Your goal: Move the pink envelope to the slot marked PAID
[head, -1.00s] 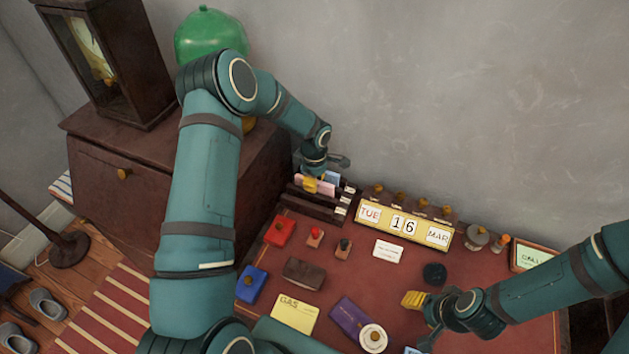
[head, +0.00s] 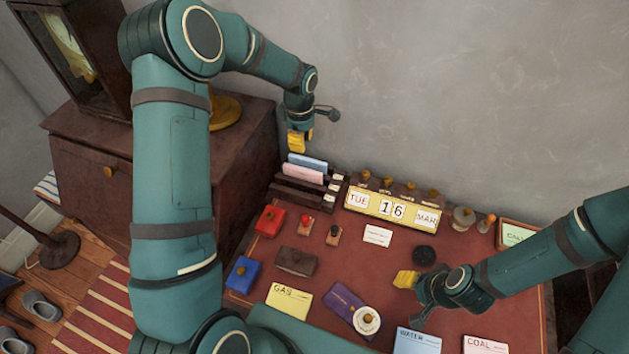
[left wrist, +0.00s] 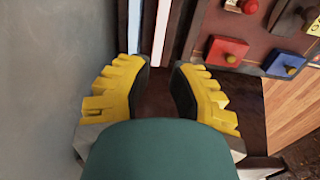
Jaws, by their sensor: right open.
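The pink envelope (head: 303,173) stands upright in the dark letter rack (head: 302,196), in front of a blue envelope (head: 308,161). White labels sit at the rack's right end, too small to read, so I cannot tell which slot is PAID. In the left wrist view the pink envelope (left wrist: 161,32) shows as a thin edge beside the blue one (left wrist: 134,28). My left gripper (head: 299,142) is above the rack, apart from the envelopes; in the left wrist view its yellow fingers (left wrist: 160,92) are spread and empty. My right gripper (head: 408,285) is open over the desk's right side.
A calendar block (head: 392,207) stands right of the rack. The grey wall is close behind the rack. A brown cabinet (head: 160,160) stands left.

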